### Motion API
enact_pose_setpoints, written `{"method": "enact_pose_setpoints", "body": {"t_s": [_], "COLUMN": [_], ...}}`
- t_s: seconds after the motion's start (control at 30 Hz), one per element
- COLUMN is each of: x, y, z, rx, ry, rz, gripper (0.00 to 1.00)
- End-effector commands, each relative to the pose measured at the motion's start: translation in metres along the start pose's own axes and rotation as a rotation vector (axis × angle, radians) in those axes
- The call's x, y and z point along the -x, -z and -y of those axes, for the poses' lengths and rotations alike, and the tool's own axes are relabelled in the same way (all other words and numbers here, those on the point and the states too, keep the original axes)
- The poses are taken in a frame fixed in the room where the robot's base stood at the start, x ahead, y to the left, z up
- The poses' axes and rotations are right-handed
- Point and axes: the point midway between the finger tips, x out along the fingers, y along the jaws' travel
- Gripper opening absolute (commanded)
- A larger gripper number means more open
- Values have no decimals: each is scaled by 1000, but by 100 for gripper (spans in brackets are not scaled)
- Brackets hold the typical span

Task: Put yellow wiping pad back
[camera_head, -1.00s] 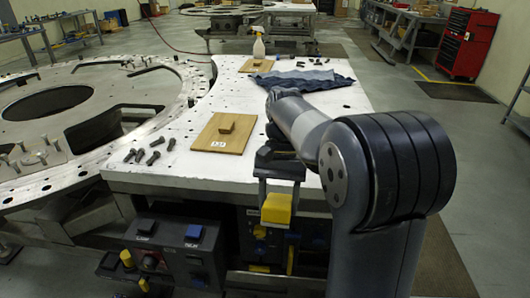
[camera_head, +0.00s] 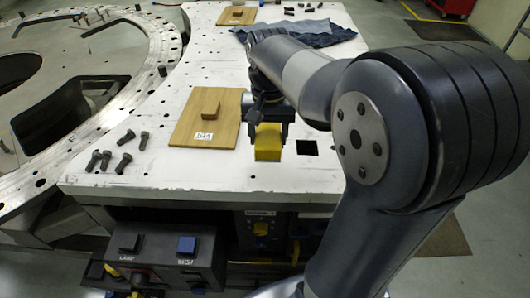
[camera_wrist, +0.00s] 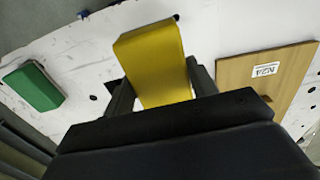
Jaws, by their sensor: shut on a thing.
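The yellow wiping pad (camera_head: 268,142) is a small block held in my gripper (camera_head: 268,124), over the white plate table near its front edge. In the wrist view the pad (camera_wrist: 155,62) sits between the two dark fingers of my gripper (camera_wrist: 155,88), which are shut on it. A black square mark or recess (camera_head: 307,148) shows on the table just right of the pad. I cannot tell whether the pad touches the table.
A wooden board (camera_head: 190,135) with a wooden knob and label lies left of my gripper. Loose bolts (camera_head: 124,162) lie near the front left. A blue cloth (camera_head: 310,32) lies further back. A green block (camera_wrist: 35,87) shows in the wrist view. A control box (camera_head: 165,255) is below the edge.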

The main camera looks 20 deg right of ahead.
Motion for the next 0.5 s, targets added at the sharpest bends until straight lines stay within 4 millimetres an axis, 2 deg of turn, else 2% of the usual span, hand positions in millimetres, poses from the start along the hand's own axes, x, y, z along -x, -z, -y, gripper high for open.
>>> {"method": "enact_pose_setpoints", "body": {"t_s": [0.1,0.27,0.5], "x": [-24,-39,-71], "y": [-1,0,-1], "z": [0,0,0], "rx": [0,0,0], "ry": [-1,0,-1], "rz": [5,3,5], "gripper": [36,36,36]}}
